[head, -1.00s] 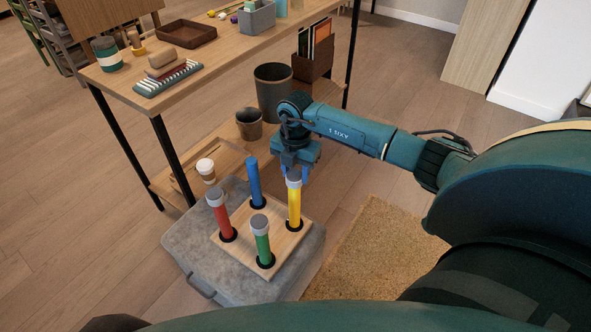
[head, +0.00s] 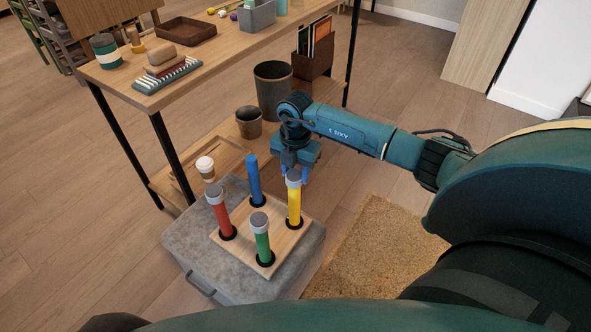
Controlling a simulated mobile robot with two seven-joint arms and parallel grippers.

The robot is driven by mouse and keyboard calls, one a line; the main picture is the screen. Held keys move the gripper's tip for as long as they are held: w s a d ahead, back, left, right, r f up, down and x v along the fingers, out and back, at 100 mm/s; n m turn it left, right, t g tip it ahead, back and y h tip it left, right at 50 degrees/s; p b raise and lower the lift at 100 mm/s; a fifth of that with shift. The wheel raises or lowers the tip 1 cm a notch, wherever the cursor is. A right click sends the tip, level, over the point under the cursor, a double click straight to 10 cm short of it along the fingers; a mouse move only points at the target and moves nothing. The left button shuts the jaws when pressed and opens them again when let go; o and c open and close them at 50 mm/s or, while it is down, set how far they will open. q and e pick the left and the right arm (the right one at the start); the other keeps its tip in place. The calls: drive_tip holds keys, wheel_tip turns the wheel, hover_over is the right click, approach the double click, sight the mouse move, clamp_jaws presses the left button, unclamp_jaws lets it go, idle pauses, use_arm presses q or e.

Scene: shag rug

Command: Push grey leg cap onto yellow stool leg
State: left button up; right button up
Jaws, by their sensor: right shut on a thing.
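A wooden stool seat (head: 282,243) lies upside down with its coloured legs pointing up. The yellow stool leg (head: 294,208) stands upright at its right corner. The grey leg cap (head: 293,182) sits at the top of the yellow leg; how far down it is seated I cannot tell. My right gripper (head: 293,174) is directly above the leg, pointing down and shut on the cap, partly hiding its top. The red leg (head: 222,219) and green leg (head: 263,246) also carry grey caps. The blue leg (head: 254,182) shows no grey cap. My left gripper is not in view.
The stool lies on a grey padded case (head: 187,245). A tan shag rug (head: 365,250) lies to the right. Wooden floor is clear at left.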

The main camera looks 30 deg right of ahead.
drive_tip(key=shift+f+b, duration=0.55)
drive_tip(key=shift+f, duration=0.3)
idle(0.3)
drive_tip(key=o, duration=1)
drive_tip(key=shift+o, duration=0.2)
